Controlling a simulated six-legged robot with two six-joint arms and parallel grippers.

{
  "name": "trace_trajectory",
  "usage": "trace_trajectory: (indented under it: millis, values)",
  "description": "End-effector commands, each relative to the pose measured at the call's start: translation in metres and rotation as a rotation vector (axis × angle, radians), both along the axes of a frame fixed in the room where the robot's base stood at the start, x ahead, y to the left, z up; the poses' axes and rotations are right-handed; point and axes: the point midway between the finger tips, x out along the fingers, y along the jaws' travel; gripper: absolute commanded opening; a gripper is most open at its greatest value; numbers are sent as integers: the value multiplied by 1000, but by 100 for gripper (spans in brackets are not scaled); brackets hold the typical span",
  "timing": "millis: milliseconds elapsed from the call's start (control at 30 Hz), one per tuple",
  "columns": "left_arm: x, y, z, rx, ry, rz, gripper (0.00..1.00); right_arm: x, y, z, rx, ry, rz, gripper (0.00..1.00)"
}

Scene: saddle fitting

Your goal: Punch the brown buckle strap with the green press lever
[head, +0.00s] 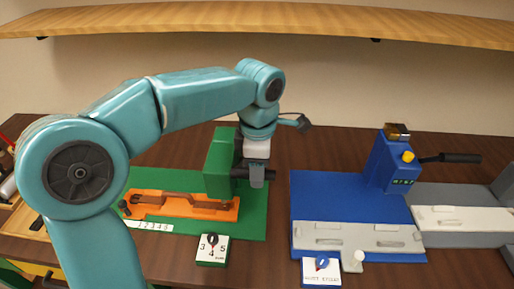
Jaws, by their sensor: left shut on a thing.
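The green press (219,163) stands on a green base plate (254,222) left of the middle. The brown buckle strap (172,198) lies along an orange holder (150,208) on that base, its right part running toward the press. My left gripper (257,180) points down at the right side of the press, shut on the dark lever (240,173). The gripper and arm hide part of the lever and press. My right gripper is not in view.
A blue press (390,165) with a black handle and grey bed stands to the right, with grey fixtures beyond. A dial card block (212,249) and another card (321,270) stand in front. A wooden shelf (300,22) spans above. Table between the presses is clear.

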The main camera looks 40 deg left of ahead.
Motion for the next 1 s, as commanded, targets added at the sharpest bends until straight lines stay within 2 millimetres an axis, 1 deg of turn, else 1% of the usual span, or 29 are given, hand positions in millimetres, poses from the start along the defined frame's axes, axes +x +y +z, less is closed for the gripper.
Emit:
trace_trajectory:
  millis: [33,67,267,500,600,800,1000]
  values:
    - [5,4,5,7,-9,2,28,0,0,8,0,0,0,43]
    - [7,5,6,7,-9,2,29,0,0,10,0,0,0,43]
    - [11,8,7,7,-8,1,34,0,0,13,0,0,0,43]
    - [19,14,19,7,-6,3,36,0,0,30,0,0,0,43]
    - [22,16,22,7,-6,2,34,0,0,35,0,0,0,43]
    - [23,16,20,7,-5,1,29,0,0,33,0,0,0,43]
    - [23,16,19,7,-4,1,28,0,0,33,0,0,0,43]
